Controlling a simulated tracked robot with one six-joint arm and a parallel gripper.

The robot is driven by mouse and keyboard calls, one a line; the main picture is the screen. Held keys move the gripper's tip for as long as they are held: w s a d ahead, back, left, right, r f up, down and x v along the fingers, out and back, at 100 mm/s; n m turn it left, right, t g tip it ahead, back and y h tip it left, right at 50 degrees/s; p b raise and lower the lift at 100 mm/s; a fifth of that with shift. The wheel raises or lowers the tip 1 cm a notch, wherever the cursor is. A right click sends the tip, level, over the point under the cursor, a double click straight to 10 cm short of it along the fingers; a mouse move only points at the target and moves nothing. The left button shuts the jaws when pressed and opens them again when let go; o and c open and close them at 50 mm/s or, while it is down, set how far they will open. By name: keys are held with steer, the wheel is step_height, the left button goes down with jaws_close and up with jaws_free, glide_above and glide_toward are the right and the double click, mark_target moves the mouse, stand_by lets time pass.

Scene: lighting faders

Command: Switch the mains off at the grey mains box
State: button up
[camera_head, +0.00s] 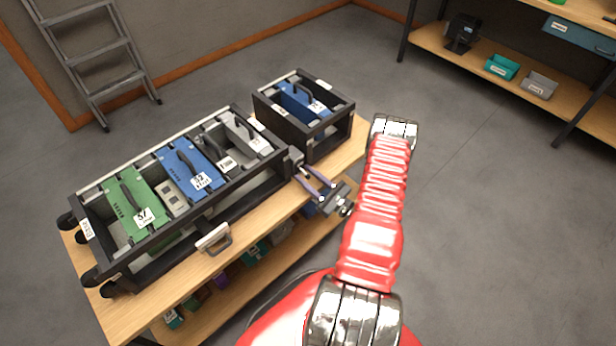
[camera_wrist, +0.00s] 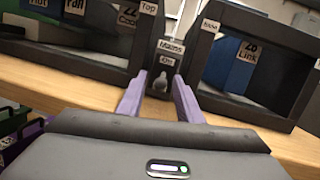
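The grey mains box (camera_wrist: 152,62) sits between the two black racks in the wrist view, with a "Mains" label and an "On" label on its face. A small metal switch lever (camera_wrist: 160,79) stands below the "On" label. The box is small in the head view (camera_head: 296,155), where its lever cannot be made out. My gripper (camera_wrist: 160,98) is open, its two purple fingers apart on either side of the lever in the picture, with nothing between them. In the head view my gripper (camera_head: 312,177) is at the bench's front side, close before the box. Contact cannot be told.
The long rack (camera_head: 198,250) holds green, blue and grey modules. The small rack (camera_head: 320,150) with a blue module stands to the right of the box. Both are on the wooden bench (camera_head: 240,248), with bins below. A ladder (camera_head: 98,50) leans behind; open floor lies right.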

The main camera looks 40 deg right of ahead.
steer(key=v, duration=1.4)
stand_by(0.4)
steer(key=s+a+r+m+g+h, duration=0.1)
steer(key=m+h, duration=0.1)
steer(key=s+a+r+m+g+h, duration=0.1)
steer(key=s+a+r+m+h, duration=0.1)
steer(key=m, duration=0.1)
steer(key=shift+s+a+r, duration=0.1)
steer(key=shift+r, duration=0.1)
stand_by(0.5)
steer(key=shift+w+d, duration=0.15)
steer(key=shift+w, duration=2.15)
steer(key=shift+w+d, duration=0.15)
steer(key=shift+w, duration=2.15)
steer(key=shift+w+d, duration=0.2)
steer(key=shift+w, duration=2.1)
